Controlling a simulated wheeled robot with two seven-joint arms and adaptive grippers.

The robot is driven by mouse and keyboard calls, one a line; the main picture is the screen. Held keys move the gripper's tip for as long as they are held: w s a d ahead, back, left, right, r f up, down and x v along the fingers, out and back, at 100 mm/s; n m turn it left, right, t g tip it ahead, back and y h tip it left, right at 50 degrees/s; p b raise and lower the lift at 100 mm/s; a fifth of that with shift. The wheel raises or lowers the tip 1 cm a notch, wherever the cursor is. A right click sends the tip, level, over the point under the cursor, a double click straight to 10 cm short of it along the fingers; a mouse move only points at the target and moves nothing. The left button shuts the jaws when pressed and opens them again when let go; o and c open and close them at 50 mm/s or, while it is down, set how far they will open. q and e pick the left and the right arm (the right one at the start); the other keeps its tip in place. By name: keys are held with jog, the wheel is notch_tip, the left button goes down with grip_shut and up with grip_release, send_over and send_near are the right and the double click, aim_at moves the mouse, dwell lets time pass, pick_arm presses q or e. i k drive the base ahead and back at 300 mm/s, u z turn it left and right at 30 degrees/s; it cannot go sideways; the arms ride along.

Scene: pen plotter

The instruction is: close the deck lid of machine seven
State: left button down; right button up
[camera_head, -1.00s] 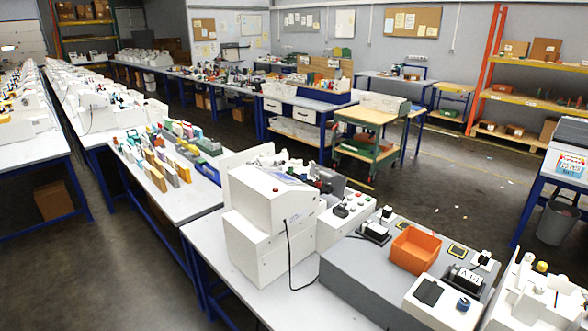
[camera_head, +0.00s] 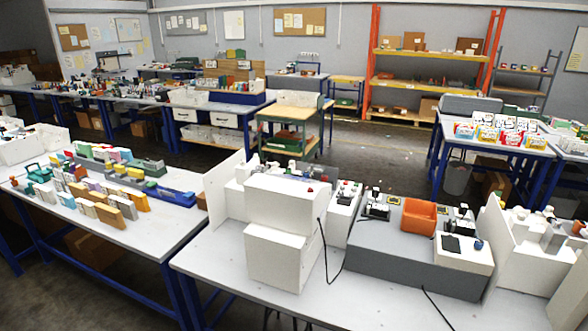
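A white machine (camera_head: 287,215) stands on the near table, a boxy unit with a black cable running down its right side. An upright white panel (camera_head: 222,190) rises at its left rear; I cannot tell whether this is a deck lid. A second white machine (camera_head: 545,245) stands at the right edge, partly cut off, with an upright white panel (camera_head: 491,245) on its left side. No number seven is readable on either, so I cannot tell which is machine seven. Neither of my grippers is in view.
A grey box (camera_head: 385,262) with an orange bin (camera_head: 419,216) on it stands between the machines. The near table (camera_head: 225,262) has bare space at its front. A table of coloured blocks (camera_head: 150,235) is at left. Dark floor (camera_head: 385,160) is open behind.

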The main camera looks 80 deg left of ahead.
aim_at(318, 170)
jog(key=u, duration=1.45)
